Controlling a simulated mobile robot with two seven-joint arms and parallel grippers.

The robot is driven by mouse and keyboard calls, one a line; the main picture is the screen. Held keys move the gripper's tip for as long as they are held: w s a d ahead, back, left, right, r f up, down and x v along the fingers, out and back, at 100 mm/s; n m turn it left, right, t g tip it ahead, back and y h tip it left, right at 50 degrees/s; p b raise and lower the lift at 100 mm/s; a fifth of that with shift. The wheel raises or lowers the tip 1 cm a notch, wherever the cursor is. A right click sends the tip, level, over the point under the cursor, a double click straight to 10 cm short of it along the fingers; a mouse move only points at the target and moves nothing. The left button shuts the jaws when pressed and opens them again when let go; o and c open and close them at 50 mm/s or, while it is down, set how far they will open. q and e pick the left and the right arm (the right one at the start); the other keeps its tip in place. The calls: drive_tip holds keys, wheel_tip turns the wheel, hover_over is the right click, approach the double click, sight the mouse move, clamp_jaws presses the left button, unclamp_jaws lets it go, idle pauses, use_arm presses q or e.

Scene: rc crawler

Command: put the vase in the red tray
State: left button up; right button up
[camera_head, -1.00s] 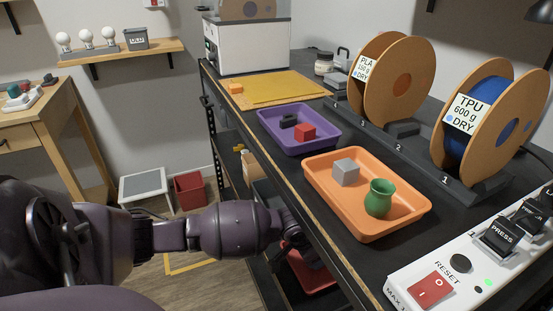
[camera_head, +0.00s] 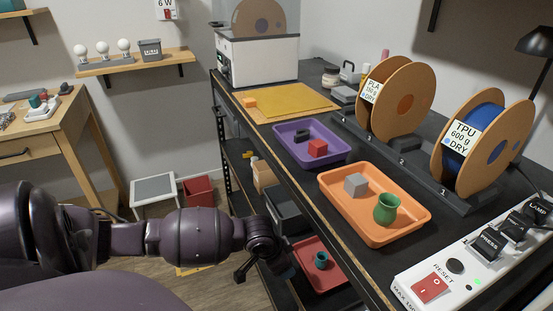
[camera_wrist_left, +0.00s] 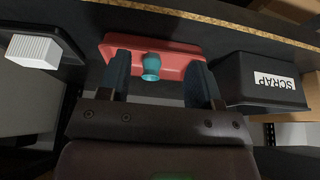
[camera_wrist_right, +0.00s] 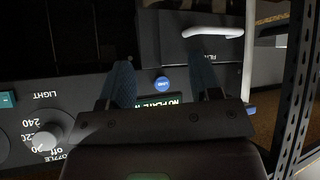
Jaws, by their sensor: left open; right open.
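A green vase (camera_head: 387,209) stands upright in the orange tray (camera_head: 412,231) on the worktop, beside a grey cube (camera_head: 356,185). The red tray (camera_head: 338,278) is on a lower shelf with a small teal round-bodied vessel (camera_head: 321,261) in it. In the left wrist view, the red tray (camera_wrist_left: 179,57) and teal vessel (camera_wrist_left: 151,67) lie ahead, the vessel appearing between the fingers. My left gripper (camera_wrist_left: 158,84) is open and empty, and its wrist partly shows beside the shelves in the head view. My right gripper (camera_wrist_right: 164,82) is open and empty, facing a dark control panel (camera_wrist_right: 75,90).
A black SCRAP bin (camera_wrist_left: 258,82) sits beside the red tray. The purple tray (camera_head: 287,133) holds a red cube and a black piece. Spools (camera_head: 497,148) and a power strip (camera_head: 470,262) line the worktop's right side. The worktop edge overhangs the shelves.

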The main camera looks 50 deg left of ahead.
use_arm(q)
drive_tip(key=s+d+f+t+h, duration=0.1)
drive_tip(key=s+d+f+t, duration=0.25)
drive_tip(key=s+d, duration=0.65)
drive_tip(key=s+a+r+n+t+y, duration=0.1)
drive_tip(key=s+r+n+t+y, duration=0.1)
drive_tip(key=s, duration=0.9)
drive_tip(key=shift+s+a+r, duration=0.2)
drive_tip(key=shift+a+r, duration=0.15)
drive_tip(key=shift+r, duration=0.4)
